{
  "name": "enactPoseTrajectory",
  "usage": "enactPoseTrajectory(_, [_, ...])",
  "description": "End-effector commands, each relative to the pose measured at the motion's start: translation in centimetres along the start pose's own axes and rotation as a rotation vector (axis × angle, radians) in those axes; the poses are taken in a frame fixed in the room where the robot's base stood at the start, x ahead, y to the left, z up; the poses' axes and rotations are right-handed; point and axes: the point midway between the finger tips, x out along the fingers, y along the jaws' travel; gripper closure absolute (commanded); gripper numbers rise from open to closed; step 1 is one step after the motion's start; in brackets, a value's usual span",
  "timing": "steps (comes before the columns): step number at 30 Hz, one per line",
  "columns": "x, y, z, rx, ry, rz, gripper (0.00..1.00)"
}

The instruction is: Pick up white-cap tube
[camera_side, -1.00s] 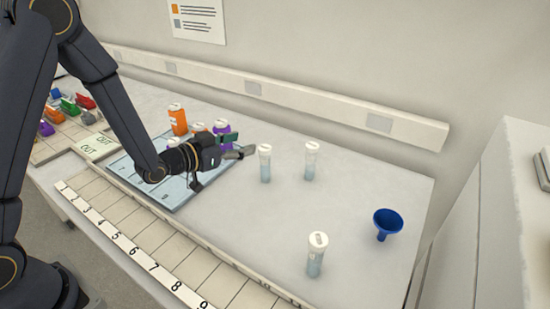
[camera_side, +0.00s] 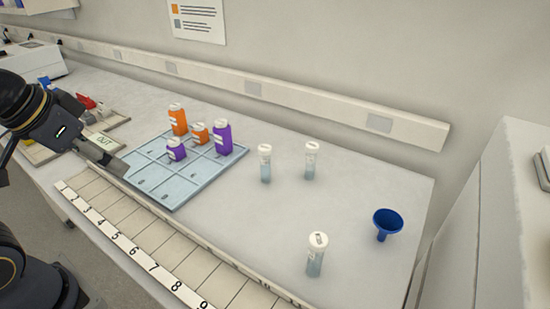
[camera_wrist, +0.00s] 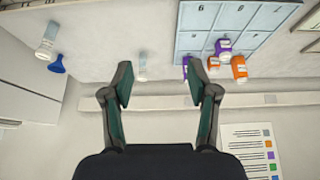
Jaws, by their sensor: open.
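Three clear tubes with white caps and pale blue liquid stand upright on the bench in the side view: one right of the tray (camera_side: 265,164), one further right at the back (camera_side: 311,161), and one near the front (camera_side: 316,256). My gripper (camera_wrist: 160,88) is open, with nothing between its fingers. In the side view my gripper (camera_side: 98,143) is at the left, beyond the tray's left edge and apart from all the tubes. The wrist view shows one tube (camera_wrist: 47,42) at upper left and another (camera_wrist: 142,66) beyond the gap between the fingers. The third tube is not clear there.
A blue gridded tray (camera_side: 180,192) holds orange and purple bottles (camera_side: 223,138). A numbered rack strip (camera_side: 140,250) runs along the front. A blue funnel (camera_side: 387,222) stands at the right. The bench between tray and funnel is clear except for the tubes.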

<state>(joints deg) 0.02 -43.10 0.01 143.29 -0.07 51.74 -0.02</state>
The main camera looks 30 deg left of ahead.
Motion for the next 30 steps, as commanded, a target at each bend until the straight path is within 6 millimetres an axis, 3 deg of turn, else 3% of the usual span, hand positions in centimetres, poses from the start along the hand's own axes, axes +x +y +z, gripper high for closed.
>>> enactPoseTrajectory(19, [-0.2, 0.0, -0.4, 0.025, 0.009, 0.0, 0.41])
enactPoseTrajectory(23, [-2.6, 0.2, -4.5, 0.066, 0.094, 0.004, 0.41])
enactPoseTrajectory(27, [-4.1, 1.4, -12.1, 0.141, 0.138, 0.026, 0.41])
enactPoseTrajectory(30, [-3.5, 2.9, -17.7, 0.2, 0.146, 0.048, 0.41])
